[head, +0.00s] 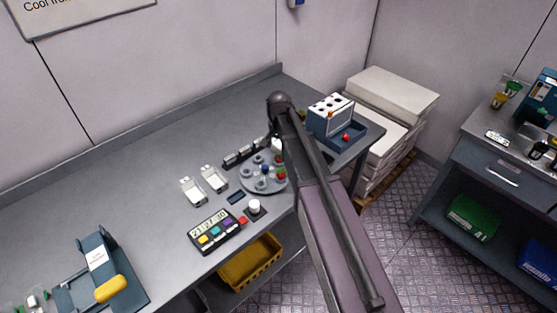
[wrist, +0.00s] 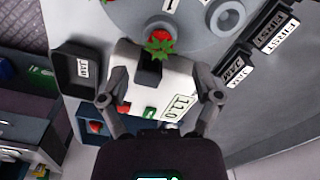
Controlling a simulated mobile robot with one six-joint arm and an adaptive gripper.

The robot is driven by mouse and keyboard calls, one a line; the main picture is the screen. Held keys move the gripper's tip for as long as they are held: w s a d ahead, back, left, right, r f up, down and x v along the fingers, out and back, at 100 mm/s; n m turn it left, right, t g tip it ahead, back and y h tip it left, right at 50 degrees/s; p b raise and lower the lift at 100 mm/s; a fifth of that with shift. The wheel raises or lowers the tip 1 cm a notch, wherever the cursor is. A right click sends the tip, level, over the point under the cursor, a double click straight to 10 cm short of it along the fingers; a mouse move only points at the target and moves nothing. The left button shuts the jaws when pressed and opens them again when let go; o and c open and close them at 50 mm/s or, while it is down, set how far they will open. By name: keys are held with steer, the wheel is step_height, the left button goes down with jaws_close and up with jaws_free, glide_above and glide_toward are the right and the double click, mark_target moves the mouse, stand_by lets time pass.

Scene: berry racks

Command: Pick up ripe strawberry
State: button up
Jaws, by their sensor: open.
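In the wrist view a red strawberry with green leaves (wrist: 160,42) shows at the far edge of a white block, against a round grey plate (wrist: 110,15). My gripper (wrist: 163,82) is open, its two fingers spread on either side of the white block (wrist: 180,75), which bears a label. The strawberry lies beyond the fingertips, roughly between them in the picture, and nothing is visibly held. Whether it touches the block or plate is unclear. In the head view my arm hides most of the gripper; red items show at the right edge of the round plate (head: 258,186).
A blue tray (head: 366,135) at the bench's right end holds another red berry (head: 346,138), beside a white-topped box (head: 331,115). Small dark labelled blocks (wrist: 240,62) stand near the plate. A timer panel (head: 215,232) and white containers (head: 214,179) lie to the left.

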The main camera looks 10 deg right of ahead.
mark_target(279, 156)
steer(key=shift+s+f+b, duration=0.1)
steer(key=shift+f+b, duration=2.2)
steer(key=shift+f, duration=0.15)
steer(key=c, duration=0.7)
